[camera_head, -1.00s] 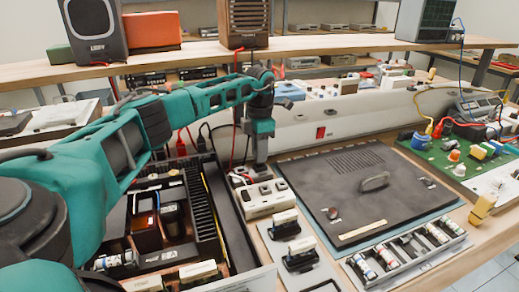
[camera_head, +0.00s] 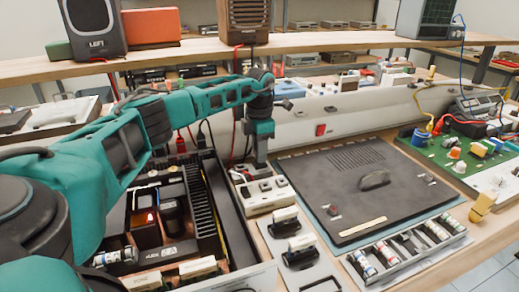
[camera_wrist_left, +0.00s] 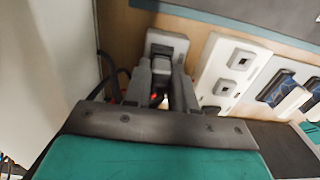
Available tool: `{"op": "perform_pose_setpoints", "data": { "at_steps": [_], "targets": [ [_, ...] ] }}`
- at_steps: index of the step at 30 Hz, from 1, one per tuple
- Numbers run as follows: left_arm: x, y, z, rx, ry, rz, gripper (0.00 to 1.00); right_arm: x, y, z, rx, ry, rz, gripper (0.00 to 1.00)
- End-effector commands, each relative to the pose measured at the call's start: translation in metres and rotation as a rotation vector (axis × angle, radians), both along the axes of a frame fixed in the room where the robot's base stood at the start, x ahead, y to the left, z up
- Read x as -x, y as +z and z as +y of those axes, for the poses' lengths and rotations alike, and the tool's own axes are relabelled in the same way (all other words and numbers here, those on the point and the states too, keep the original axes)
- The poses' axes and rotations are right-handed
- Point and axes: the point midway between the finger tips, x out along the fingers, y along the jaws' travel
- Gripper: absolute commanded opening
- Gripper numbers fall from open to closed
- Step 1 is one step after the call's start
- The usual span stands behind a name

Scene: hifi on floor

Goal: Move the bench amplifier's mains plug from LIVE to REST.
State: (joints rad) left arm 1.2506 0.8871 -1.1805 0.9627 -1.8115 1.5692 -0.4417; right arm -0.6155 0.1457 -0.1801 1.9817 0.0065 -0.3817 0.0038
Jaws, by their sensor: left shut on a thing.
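My left gripper (camera_head: 257,170) reaches down at the back end of a white socket strip (camera_head: 262,205). The left wrist view shows its two fingers (camera_wrist_left: 164,92) shut on a dark mains plug (camera_wrist_left: 160,70). The plug is at the near edge of a grey socket block (camera_wrist_left: 168,42); I cannot tell whether its pins are seated. The white strip (camera_wrist_left: 232,68) stands apart to the right of that block. A small red glow shows between the fingers. Dark cables run left of the fingers. No LIVE or REST label is readable. My right gripper is not in view.
An open amplifier chassis (camera_head: 175,215) lies left of the strip, and a dark panel with a handle (camera_head: 350,190) lies right. A tray of small parts (camera_head: 410,245) is in front. A green circuit board (camera_head: 465,165) is at far right. A shelf (camera_head: 300,45) runs behind.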

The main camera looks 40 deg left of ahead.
Motion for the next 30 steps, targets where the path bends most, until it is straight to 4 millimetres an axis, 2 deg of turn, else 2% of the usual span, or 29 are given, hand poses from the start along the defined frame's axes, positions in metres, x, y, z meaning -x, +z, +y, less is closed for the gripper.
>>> {"op": "perform_pose_setpoints", "data": {
  "at_steps": [29, 30],
  "targets": [
    [0.0000, -0.0066, -0.0001, 0.000, 0.000, 0.000, 0.00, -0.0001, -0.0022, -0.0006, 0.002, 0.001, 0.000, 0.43],
    [0.0000, -0.0066, -0.0001, 0.000, 0.000, 0.000, 0.29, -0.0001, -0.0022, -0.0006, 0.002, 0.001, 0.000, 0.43]
  ]
}}
